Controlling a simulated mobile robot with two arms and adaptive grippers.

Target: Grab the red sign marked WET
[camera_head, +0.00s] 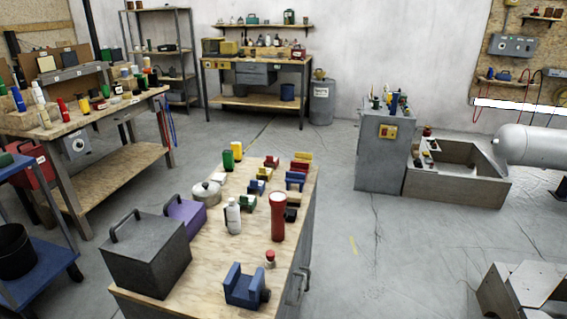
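I cannot make out a red sign marked WET in the head view, and no lettering is readable. Red things that do show are a red cylinder with a wider top (277,218) standing on the near workbench, a small red-topped piece (269,259) in front of it, and a red case (33,166) on the left cart. Small red blocks (271,161) sit toward the bench's far end. Neither of my grippers is in view.
The near workbench (255,222) also holds a dark grey box (148,255), a purple box (182,216), a white bottle (233,217) and a blue bracket (240,287). A grey cabinet (383,158) stands at the right. Open floor (400,255) lies right of the bench.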

